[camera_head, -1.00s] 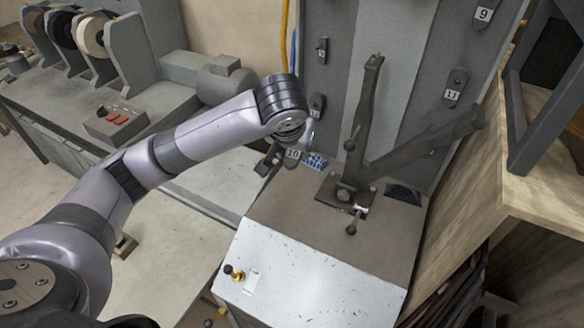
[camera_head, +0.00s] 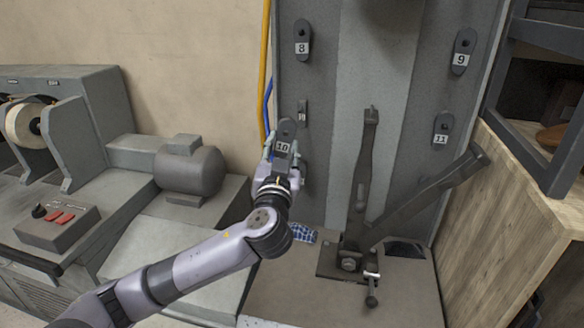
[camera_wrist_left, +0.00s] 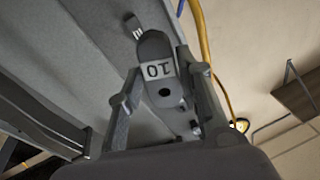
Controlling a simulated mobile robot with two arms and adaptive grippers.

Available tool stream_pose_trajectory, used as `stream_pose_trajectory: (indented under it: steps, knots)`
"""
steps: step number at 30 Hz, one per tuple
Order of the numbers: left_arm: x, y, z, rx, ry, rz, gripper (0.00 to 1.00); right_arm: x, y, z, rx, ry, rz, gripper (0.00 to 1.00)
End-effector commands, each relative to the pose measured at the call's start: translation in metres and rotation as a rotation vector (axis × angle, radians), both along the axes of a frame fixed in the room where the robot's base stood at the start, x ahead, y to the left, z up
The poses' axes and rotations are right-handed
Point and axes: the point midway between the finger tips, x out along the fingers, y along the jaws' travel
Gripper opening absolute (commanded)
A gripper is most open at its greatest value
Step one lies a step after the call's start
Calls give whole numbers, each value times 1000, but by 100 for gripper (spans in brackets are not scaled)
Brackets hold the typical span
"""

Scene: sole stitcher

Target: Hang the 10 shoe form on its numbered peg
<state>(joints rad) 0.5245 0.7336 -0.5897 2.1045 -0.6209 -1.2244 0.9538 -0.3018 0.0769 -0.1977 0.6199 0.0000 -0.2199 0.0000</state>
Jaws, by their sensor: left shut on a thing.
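The 10 shoe form (camera_head: 284,136) is a dark grey, rounded form with a white label reading 10. My left gripper (camera_head: 282,158) is shut on it and holds it upright in front of the grey panel. In the left wrist view the form (camera_wrist_left: 152,48) lies between the two fingers, its label upside down above a dark round spot. A narrow peg plate (camera_head: 302,112) with a small label is on the panel, just up and right of the form. Its number is too small to read surely. A gap or contact between form and panel cannot be judged. My right gripper is not in view.
A dark metal post with a slanted arm (camera_head: 367,180) stands on the machine top to the right. Yellow and blue hoses (camera_head: 266,75) run left of the panel. A wooden cabinet (camera_head: 510,200) stands at right.

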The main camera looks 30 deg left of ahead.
Motion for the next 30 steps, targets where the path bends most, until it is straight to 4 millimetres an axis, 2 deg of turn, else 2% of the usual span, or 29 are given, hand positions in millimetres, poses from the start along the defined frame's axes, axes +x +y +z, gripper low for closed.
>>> stream_pose_trajectory:
  steps: [3, 8, 17, 26, 30]
  knots:
    - [-1, 2, 5, 11, -27, 7, 0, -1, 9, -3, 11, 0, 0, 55]
    - [6, 4, 7, 15, -29, 9, 0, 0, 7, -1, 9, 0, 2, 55]
    - [31, 11, 7, 13, -28, 11, 0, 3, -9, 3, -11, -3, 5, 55]
    - [56, 18, 7, 12, -29, 11, 0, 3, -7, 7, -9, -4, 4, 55]
    - [67, 20, 3, 10, -28, 10, 0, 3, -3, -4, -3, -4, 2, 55]
